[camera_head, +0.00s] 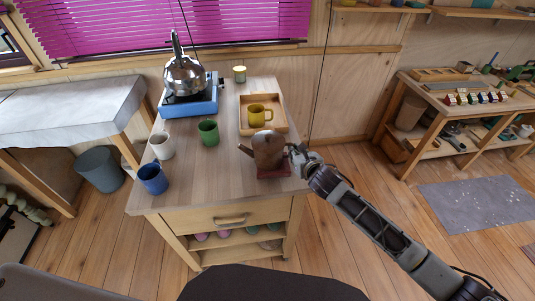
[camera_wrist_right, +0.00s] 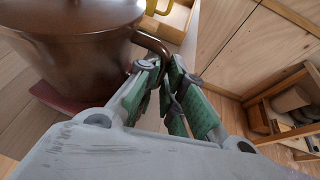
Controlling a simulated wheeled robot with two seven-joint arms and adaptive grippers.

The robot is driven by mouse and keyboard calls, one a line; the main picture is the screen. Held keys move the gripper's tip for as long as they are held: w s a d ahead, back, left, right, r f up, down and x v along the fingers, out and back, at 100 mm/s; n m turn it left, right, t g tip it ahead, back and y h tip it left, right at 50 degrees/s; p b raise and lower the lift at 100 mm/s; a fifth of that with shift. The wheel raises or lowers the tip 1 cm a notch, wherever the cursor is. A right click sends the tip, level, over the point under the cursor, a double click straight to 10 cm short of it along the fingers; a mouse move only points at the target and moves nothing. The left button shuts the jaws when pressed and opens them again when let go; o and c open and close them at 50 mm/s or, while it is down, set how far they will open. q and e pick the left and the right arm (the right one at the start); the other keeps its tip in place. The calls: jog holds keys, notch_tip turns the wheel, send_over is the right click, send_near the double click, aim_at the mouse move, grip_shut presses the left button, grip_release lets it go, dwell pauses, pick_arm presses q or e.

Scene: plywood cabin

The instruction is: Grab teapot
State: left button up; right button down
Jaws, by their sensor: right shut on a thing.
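The brown teapot (camera_head: 268,146) is at the front right of the wooden cabinet top, over a dark red mat (camera_head: 273,172), with its spout to the left. In the right wrist view the teapot (camera_wrist_right: 75,50) fills the upper left, and its curved handle (camera_wrist_right: 152,42) runs down between the green-padded fingers. My right gripper (camera_head: 298,152) comes in from the right and is shut on the handle; it also shows in the right wrist view (camera_wrist_right: 165,85). I cannot tell whether the teapot touches the mat. My left gripper is not in view.
A blue mug (camera_head: 152,179), a white mug (camera_head: 162,146) and a green mug (camera_head: 208,132) stand left of the teapot. Behind it, a wooden tray (camera_head: 244,128) holds a yellow cup (camera_head: 258,114). A steel kettle (camera_head: 185,77) sits on a blue stove (camera_head: 190,107).

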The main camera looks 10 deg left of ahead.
jog(key=shift+r, duration=0.25)
notch_tip(320, 180, up, 10)
dwell(1.0)
jog(key=shift+f, duration=0.1)
